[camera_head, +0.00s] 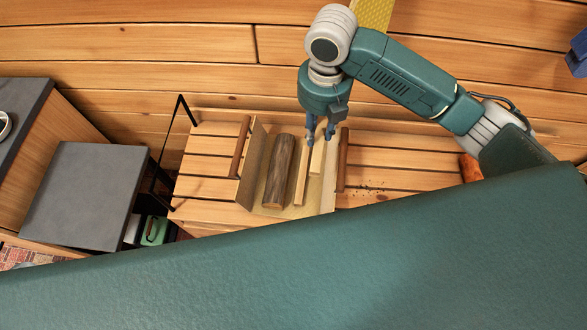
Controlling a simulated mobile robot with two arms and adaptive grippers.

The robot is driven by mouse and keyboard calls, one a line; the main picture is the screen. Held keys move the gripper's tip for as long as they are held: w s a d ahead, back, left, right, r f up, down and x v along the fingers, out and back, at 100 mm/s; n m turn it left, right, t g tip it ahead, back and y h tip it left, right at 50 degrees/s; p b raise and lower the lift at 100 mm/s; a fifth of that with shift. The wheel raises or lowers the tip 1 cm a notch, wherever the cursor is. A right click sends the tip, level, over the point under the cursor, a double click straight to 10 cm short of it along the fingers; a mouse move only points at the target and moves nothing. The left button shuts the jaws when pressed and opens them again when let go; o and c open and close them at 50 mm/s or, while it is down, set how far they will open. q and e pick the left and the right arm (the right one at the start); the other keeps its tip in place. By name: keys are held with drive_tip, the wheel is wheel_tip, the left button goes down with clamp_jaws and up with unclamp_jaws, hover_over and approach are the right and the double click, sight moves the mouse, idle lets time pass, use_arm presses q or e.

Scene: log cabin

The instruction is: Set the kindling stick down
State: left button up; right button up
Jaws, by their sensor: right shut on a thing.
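My right gripper (320,135) points down over a beige log carrier (251,160) with two brown wooden handles. It is shut on a pale kindling stick (317,157), which shows just below the fingers, near the carrier's right side. I cannot tell whether the stick touches the carrier's floor. A second pale stick (302,176) lies to its left in the carrier. A dark bark-covered log (279,172) lies further left in it. The fingers hide part of the held stick. My left gripper is not in view.
The carrier stands on a slatted wooden bench (210,165) with a black metal frame at its left. Dark crumbs (372,188) and an orange-brown object (470,168) are on the right. A grey-topped block (85,190) stands left. A plank wall is behind.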

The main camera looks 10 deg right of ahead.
wheel_tip(320, 180, down, 20)
drive_tip(key=shift+b, duration=0.4)
drive_tip(key=shift+f, duration=0.6)
drive_tip(key=o, duration=1.2)
drive_tip(key=shift+c, duration=0.2)
drive_tip(key=shift+r, duration=0.15)
drive_tip(key=shift+r, duration=0.35)
wheel_tip(320, 180, up, 12)
drive_tip(key=shift+r+p, duration=0.15)
drive_tip(key=shift+p, duration=0.15)
